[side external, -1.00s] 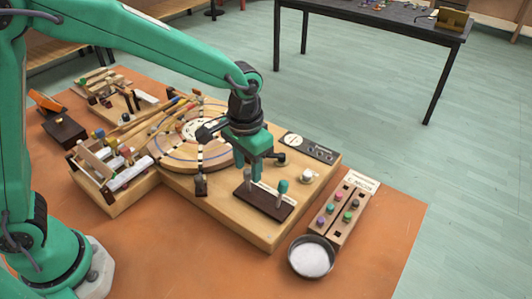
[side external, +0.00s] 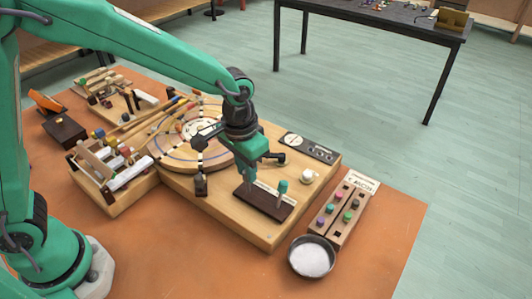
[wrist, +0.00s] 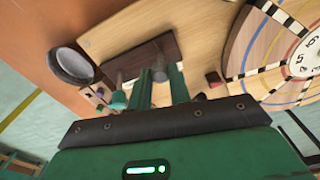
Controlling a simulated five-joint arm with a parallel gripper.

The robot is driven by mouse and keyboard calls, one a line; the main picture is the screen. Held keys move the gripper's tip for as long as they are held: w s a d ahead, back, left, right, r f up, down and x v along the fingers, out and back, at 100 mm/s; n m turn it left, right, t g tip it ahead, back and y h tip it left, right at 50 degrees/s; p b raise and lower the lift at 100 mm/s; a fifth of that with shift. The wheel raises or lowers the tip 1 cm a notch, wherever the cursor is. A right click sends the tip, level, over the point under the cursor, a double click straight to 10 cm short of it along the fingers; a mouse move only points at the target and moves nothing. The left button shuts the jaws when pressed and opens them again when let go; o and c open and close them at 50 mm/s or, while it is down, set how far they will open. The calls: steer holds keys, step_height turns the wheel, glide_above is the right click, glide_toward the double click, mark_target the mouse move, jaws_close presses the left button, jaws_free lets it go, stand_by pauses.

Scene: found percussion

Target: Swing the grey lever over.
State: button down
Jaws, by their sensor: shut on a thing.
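The grey lever (wrist: 160,73) stands on a dark brown plate (wrist: 128,62), and its rounded grey top shows between my two fingers in the wrist view. My gripper (wrist: 160,84) is shut on it; in the side view my gripper (side external: 249,178) is low over the left part of the plate (side external: 270,207), and its fingers hide most of the lever. A second lever with a teal knob (side external: 282,187) stands upright on the right part of the same plate, apart from my gripper. It also shows in the wrist view (wrist: 119,98).
The plate sits on a wooden board with a round striped disc (side external: 180,150) behind. A white knob (side external: 307,175), a dark knob (side external: 281,158) and a small dark post (side external: 201,185) stand nearby. A bowl of white stuff (side external: 311,258) and a peg block (side external: 343,215) lie to the right.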

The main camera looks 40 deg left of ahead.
steer(key=shift+s, duration=0.3)
steer(key=c, duration=1.3)
jaws_free()
step_height(320, 180, up, 8)
steer(key=shift+s+a+f, duration=0.15)
steer(key=shift+s, duration=0.25)
